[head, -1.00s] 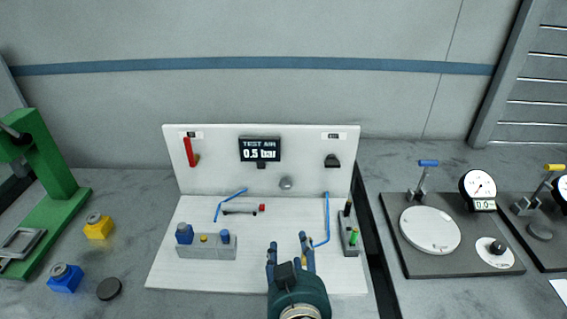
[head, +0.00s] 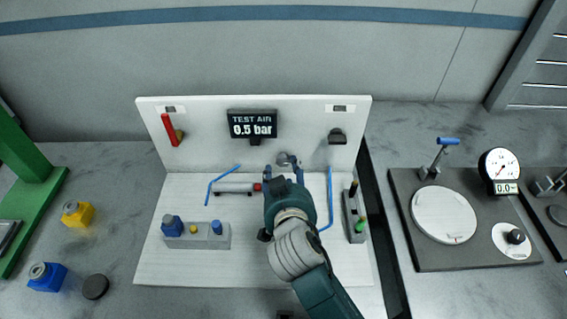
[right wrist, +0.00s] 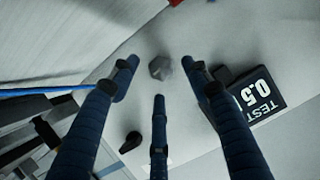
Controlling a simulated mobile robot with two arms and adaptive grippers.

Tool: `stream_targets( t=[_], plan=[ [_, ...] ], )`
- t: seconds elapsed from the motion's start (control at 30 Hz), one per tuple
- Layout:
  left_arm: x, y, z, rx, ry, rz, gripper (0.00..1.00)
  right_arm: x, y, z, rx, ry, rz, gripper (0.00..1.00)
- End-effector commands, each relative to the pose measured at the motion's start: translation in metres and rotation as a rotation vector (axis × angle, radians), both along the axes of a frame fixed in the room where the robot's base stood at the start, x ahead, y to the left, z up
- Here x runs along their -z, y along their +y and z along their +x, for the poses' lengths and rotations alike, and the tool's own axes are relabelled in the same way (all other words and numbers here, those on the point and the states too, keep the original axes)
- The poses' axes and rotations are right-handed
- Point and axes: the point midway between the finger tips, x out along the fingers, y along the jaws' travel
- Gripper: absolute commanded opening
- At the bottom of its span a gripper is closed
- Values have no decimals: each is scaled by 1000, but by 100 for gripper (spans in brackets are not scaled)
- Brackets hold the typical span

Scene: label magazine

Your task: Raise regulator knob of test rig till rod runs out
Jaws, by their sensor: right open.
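The test rig (head: 150,250) has a white base and an upright back panel. Its display (head: 252,124) reads TEST AIR 0.5 bar. A grey rounded knob (head: 283,158), apparently the regulator knob, sits low on the panel. It also shows in the right wrist view (right wrist: 160,68), centred between my fingertips. The cylinder (head: 234,188) lies on the base with a red piece (head: 257,187) at its right end; any rod there is too small to tell. My right gripper (head: 282,171) is open and empty, its fingers pointing at the knob. Contact cannot be told. My left gripper is out of view.
A red lever (head: 170,130) and a black knob (head: 337,137) are on the panel. A grey valve block (head: 196,241) stands front left, a narrow block (head: 352,222) at right. Blue tubes (head: 330,195) run on the base. A gauge stand (head: 410,245) is farther right.

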Motion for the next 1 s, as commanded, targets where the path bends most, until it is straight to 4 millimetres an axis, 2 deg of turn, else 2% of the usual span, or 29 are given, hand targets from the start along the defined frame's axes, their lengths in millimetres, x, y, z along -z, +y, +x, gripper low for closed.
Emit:
stream_targets(
  t=[0.1, 0.23, 0.6, 0.8, 1.0],
  plan=[
    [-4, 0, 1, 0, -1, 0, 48, 6, 0, 18, 1, 0, -4, 48],
    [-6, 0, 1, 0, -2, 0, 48, 11, 1, 29, 1, 0, -3, 48],
    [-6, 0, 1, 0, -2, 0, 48, 14, 2, 34, 0, 0, 1, 48],
    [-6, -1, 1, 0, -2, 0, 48, 15, 2, 33, 0, 2, 1, 8],
    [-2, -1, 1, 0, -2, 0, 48, 20, 3, 32, 0, 10, 51, 6]
  ],
)
